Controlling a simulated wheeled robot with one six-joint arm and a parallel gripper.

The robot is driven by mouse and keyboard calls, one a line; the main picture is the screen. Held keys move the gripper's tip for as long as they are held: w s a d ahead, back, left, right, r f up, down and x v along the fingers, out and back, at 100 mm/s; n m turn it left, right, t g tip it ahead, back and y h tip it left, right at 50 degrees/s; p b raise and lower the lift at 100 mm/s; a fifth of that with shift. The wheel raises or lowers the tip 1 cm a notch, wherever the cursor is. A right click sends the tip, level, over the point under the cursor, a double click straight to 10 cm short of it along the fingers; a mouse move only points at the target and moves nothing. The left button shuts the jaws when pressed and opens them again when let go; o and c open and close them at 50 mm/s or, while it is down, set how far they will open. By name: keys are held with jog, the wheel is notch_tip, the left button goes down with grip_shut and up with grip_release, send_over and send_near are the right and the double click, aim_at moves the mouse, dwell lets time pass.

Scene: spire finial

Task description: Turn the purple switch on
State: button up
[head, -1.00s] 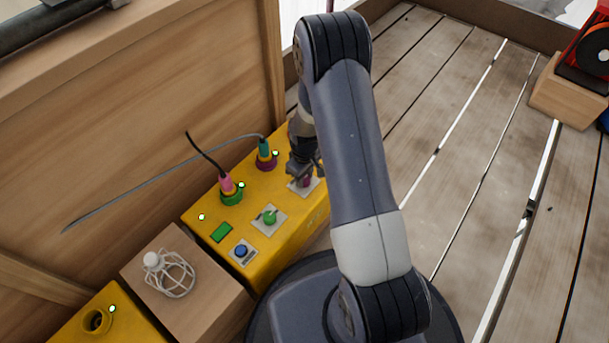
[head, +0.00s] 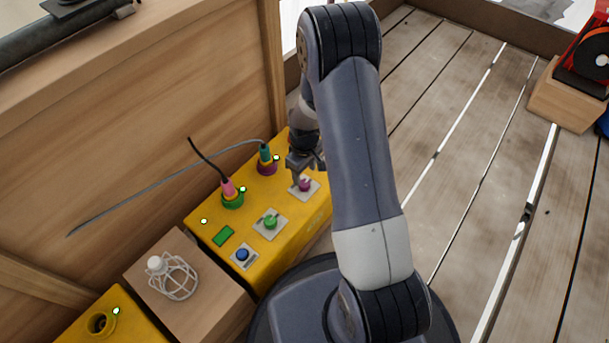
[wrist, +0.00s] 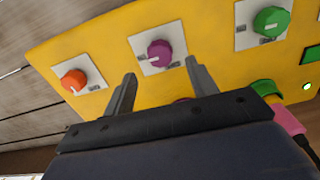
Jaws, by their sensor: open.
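The purple switch (head: 304,184) is a round knob on a pale square plate on the yellow box (head: 205,240). In the wrist view the purple switch (wrist: 159,53) lies just beyond my fingertips, roughly in line with the gap between them. My gripper (wrist: 157,70) is open and empty. In the head view my gripper (head: 305,168) is just above and behind the purple switch, partly hidden by my own arm. I cannot tell from these frames whether the fingers touch the switch.
A green knob (head: 271,222) and a blue button (head: 242,254) sit along the same box. An orange knob (wrist: 74,80) shows in the wrist view. A pink plug (head: 229,187) and a teal plug (head: 265,155) with cables stand behind. A wooden wall (head: 150,120) rises at the left.

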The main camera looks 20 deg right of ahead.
aim_at(305, 183)
notch_tip(305, 183, up, 6)
jog(key=shift+f+p, duration=0.2)
jog(key=shift+p, duration=0.5)
notch_tip(305, 183, down, 11)
jog(key=b, duration=0.4)
jog(key=shift+f, duration=0.1)
jog(key=shift+r+n, duration=0.2)
jog(key=shift+n, duration=0.1)
jog(key=shift+r, duration=0.1)
